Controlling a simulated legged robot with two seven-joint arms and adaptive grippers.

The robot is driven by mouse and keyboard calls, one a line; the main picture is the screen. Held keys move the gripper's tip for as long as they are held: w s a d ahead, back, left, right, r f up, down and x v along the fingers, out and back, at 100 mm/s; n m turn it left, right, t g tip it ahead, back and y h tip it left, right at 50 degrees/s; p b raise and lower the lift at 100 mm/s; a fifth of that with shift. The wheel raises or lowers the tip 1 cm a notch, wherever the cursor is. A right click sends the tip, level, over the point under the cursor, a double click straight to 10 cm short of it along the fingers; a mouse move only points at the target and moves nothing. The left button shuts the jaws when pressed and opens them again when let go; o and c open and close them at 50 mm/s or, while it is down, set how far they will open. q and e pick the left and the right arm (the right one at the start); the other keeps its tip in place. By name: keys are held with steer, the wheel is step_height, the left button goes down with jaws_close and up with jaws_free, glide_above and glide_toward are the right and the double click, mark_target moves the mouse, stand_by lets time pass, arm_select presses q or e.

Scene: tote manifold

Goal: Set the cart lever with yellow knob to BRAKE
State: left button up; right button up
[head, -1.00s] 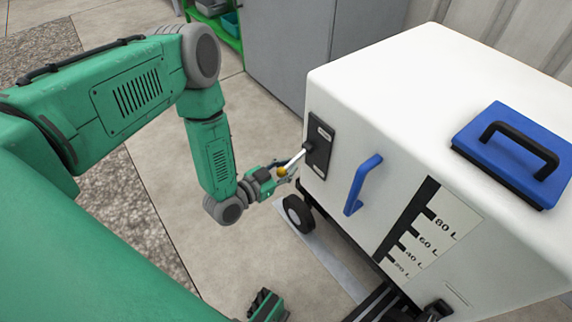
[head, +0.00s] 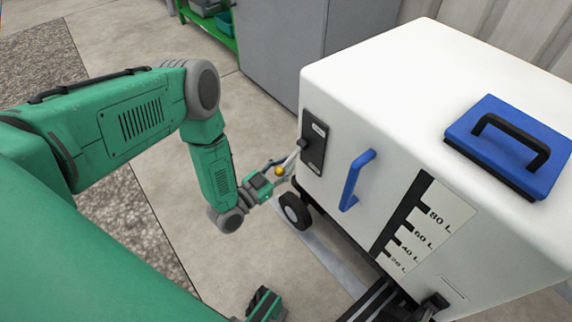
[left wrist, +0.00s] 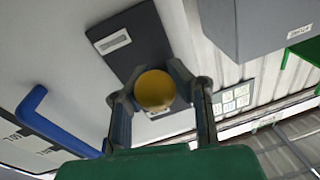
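The white cart (head: 400,100) has a dark lever plate (head: 314,142) on its left-hand face. A pale lever sticks out from the plate toward the lower left and ends in a yellow knob (head: 279,171). My left gripper (head: 281,170) is at the knob, with its fingers on either side of it. In the left wrist view, the knob (left wrist: 155,90) lies between the spread fingers (left wrist: 155,85), in front of the plate (left wrist: 130,45). Firm contact is not visible. The plate's labels are too small to read.
A blue handle (head: 357,180) juts from the cart face right of the lever. A black wheel (head: 294,211) is below it. A blue lid (head: 510,145) with a black handle is on top. A grey cabinet (head: 285,45) and green shelf (head: 215,25) stand behind. Floor left of the cart is clear.

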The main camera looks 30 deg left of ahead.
arm_select(q)
steer(key=shift+o, duration=1.1)
steer(key=shift+a, duration=0.3)
steer(key=shift+f, duration=0.1)
steer(key=shift+s, duration=0.15)
steer(key=v, duration=1.1)
steer(key=shift+s+a, duration=0.2)
steer(key=shift+s, duration=0.15)
steer(key=shift+f, duration=0.15)
